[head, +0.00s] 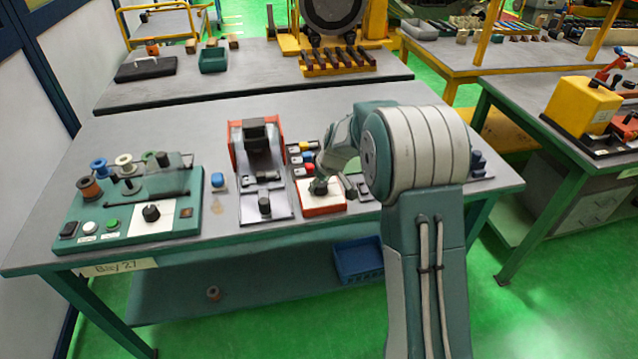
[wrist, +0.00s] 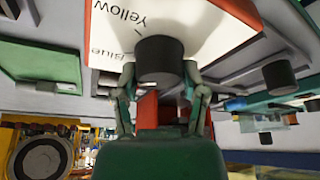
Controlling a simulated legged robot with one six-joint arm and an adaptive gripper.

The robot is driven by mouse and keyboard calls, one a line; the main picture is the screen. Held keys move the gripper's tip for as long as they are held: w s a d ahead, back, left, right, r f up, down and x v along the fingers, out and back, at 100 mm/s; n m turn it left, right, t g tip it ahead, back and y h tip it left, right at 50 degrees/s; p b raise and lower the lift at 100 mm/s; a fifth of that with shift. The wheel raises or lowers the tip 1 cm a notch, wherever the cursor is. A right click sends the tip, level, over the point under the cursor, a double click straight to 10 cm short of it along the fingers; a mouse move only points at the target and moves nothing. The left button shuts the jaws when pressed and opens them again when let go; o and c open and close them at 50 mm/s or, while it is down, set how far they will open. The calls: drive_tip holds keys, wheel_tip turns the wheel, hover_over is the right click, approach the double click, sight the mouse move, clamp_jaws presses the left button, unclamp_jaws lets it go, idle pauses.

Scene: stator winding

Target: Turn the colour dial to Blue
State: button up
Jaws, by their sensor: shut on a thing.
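The colour dial is a dark round knob (wrist: 160,58) on a white panel with a red base (wrist: 215,30). The panel also shows in the head view (head: 322,204), right of the middle of the bench. The words "Yellow" and "Blue" show upside down on the panel in the wrist view. Any other labels are hidden or out of frame, and I cannot tell which word the dial points to. My gripper (wrist: 162,88) is shut on the knob, one finger on each side. In the head view my gripper (head: 320,186) is over the panel, and my arm covers part of it.
A red-framed fixture (head: 262,165) stands just left of the panel. Small coloured blocks (head: 306,157) lie behind it. A green control station with spools (head: 125,205) is at the bench's left. A blue bin (head: 358,260) is on the shelf below.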

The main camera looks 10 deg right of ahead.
drive_tip(key=o, duration=1.1)
drive_tip(key=shift+f, duration=0.2)
drive_tip(key=shift+o, duration=0.2)
drive_tip(key=shift+r, duration=0.1)
drive_tip(key=shift+r, duration=0.2)
drive_tip(key=v, duration=1.1)
drive_tip(key=shift+r, duration=0.25)
drive_tip(key=shift+s, duration=0.1)
